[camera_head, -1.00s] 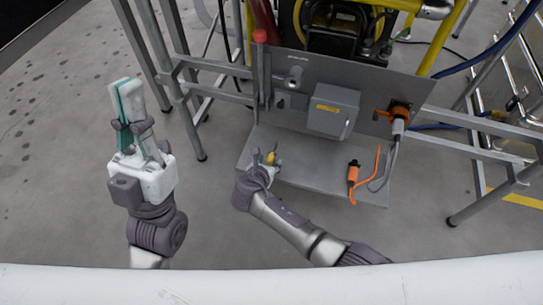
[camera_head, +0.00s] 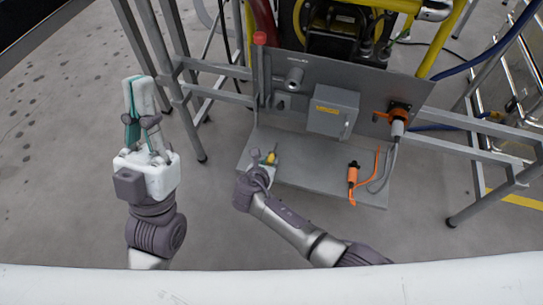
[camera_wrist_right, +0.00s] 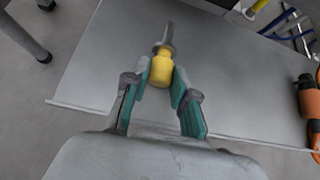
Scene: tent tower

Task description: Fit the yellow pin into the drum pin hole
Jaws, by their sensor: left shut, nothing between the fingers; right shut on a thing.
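The yellow pin (camera_wrist_right: 161,70) is between the fingertips of my right gripper (camera_wrist_right: 160,78) in the right wrist view, its grey metal shaft pointing away from the gripper. In the head view the pin (camera_head: 271,158) is small, above the left part of the grey shelf. My right gripper (camera_head: 265,167) is shut on its yellow handle. My left gripper (camera_head: 138,98) is raised at the left, fingers together, with nothing between them. The grey panel behind carries a round grey fitting (camera_head: 294,76); I cannot tell whether it is the drum pin hole.
The grey shelf (camera_head: 320,180) holds an orange plug (camera_head: 353,174) with a cable at its right. A grey box (camera_head: 333,111) and an orange connector (camera_head: 398,114) are on the panel. A red-knobbed lever (camera_head: 260,40) stands at left. Metal frame legs flank the shelf.

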